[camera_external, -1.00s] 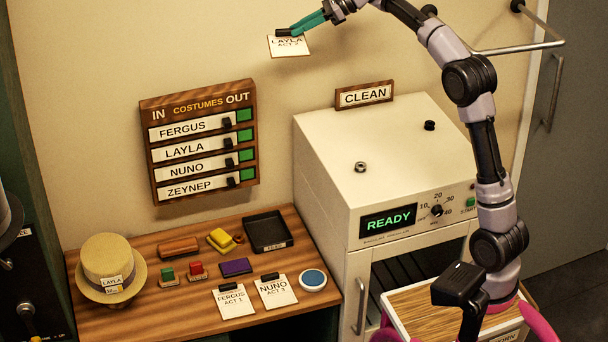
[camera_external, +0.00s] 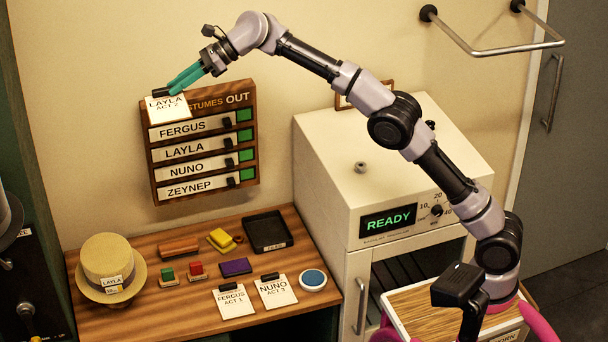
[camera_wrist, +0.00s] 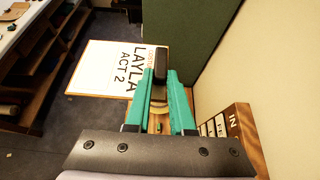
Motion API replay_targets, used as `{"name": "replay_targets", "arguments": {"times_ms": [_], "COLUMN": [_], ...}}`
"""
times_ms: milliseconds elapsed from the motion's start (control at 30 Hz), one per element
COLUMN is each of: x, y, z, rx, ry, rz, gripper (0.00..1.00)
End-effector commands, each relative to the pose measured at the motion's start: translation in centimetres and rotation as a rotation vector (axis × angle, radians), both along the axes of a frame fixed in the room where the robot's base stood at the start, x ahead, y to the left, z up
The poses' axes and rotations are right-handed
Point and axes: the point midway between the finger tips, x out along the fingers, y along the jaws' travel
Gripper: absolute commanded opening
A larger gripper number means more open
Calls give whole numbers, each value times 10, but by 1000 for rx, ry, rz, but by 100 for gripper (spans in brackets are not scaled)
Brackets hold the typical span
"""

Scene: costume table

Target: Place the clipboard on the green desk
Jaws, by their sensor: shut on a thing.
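My gripper (camera_external: 185,79) is shut on a clipboard (camera_external: 170,110) with a white sheet reading "LAYLA ACT 2". It holds the clipboard in the air in front of the upper left of the wall board. In the wrist view, the teal fingers (camera_wrist: 160,100) grip the clipboard's dark clip (camera_wrist: 160,66), and its sheet (camera_wrist: 108,68) extends left over the floor. No desk with a clearly green top shows; a green upright panel (camera_wrist: 210,40) stands beside the clipboard in the wrist view.
The IN/OUT costumes board (camera_external: 190,170) hangs close below the gripper. The wooden table (camera_external: 175,320) holds a hat (camera_external: 108,262), stamps, a black tray (camera_external: 268,232) and two other clipboards. A white machine (camera_external: 320,180) stands to the right. Shelving (camera_wrist: 40,70) shows across the floor.

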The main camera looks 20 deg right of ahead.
Motion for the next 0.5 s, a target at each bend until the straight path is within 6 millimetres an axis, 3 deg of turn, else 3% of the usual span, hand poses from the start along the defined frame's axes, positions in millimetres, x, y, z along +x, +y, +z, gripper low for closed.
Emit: {"name": "replay_targets", "arguments": {"times_ms": [200,500], "x": [-22,-21], "y": [23,22], "z": [-3,-24], "rx": [-1,0], "ry": [-2,2], "rz": [17,17], "gripper": [0,0]}}
